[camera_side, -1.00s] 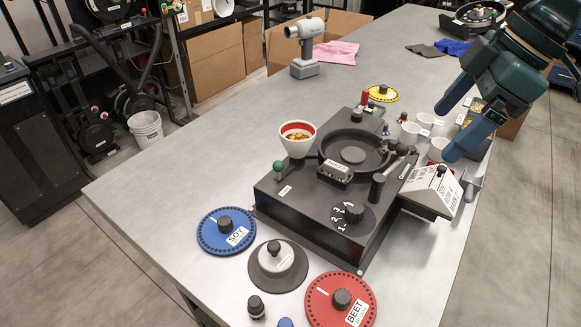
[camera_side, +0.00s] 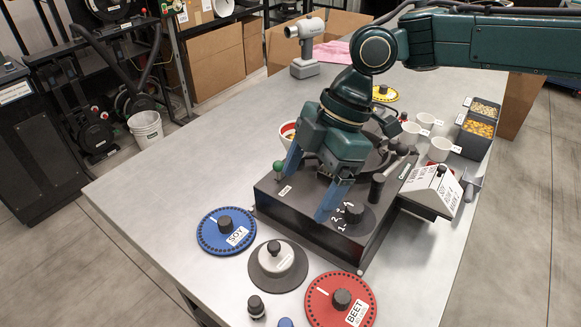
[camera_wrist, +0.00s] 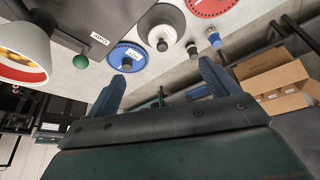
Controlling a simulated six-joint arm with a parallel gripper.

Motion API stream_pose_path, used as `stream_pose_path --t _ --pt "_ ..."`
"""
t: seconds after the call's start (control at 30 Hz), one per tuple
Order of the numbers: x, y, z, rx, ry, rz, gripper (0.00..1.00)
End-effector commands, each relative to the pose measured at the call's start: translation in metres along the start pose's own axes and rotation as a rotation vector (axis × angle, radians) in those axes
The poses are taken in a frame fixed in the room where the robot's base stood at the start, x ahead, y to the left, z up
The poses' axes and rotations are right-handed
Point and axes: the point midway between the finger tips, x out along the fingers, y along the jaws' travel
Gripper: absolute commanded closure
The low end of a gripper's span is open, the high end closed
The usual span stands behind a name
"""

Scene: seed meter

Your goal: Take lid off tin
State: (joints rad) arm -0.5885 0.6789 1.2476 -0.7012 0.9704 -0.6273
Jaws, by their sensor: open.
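The likely tin is a low round piece with a light grey top and a black knob (camera_side: 273,247) on a wide dark grey base; I cannot tell lid from tin. It stands on the table between the blue and red discs and also shows at the top of the wrist view (camera_wrist: 165,22). My gripper (camera_side: 305,195) is open and empty, pointing down above the front of the black seed meter (camera_side: 300,217), behind the tin. The blue fingers show apart in the wrist view (camera_wrist: 162,72). The arm hides part of the meter.
A blue SOY disc (camera_side: 215,238) lies left of the tin and a red BEET disc (camera_side: 322,300) right. A small black knob (camera_side: 256,307) stands in front. A green ball-topped lever (camera_side: 278,166) and red-rimmed funnel (camera_side: 287,130) stand near my gripper. The table's left side is clear.

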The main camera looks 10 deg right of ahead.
Motion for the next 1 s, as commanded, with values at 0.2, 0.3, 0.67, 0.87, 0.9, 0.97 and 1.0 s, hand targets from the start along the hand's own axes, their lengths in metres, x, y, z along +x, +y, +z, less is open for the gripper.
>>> stream_pose_path --t 0.2,0.3,0.67,0.87,0.9,0.97,1.0 --pt "0.006 0.000 0.000 0.000 0.000 -0.002 0.13" --pt "0.015 -0.001 0.000 0.002 -0.001 -0.003 0.13" --pt "0.066 -0.001 0.000 0.002 -0.001 -0.003 0.13" --pt "0.083 -0.001 0.000 0.003 0.000 0.000 0.13" --pt "0.085 -0.001 0.000 0.003 0.000 0.001 0.13" --pt "0.086 -0.001 0.000 0.002 0.000 0.001 0.13" --pt "0.086 -0.001 0.000 0.002 0.000 0.001 0.13"
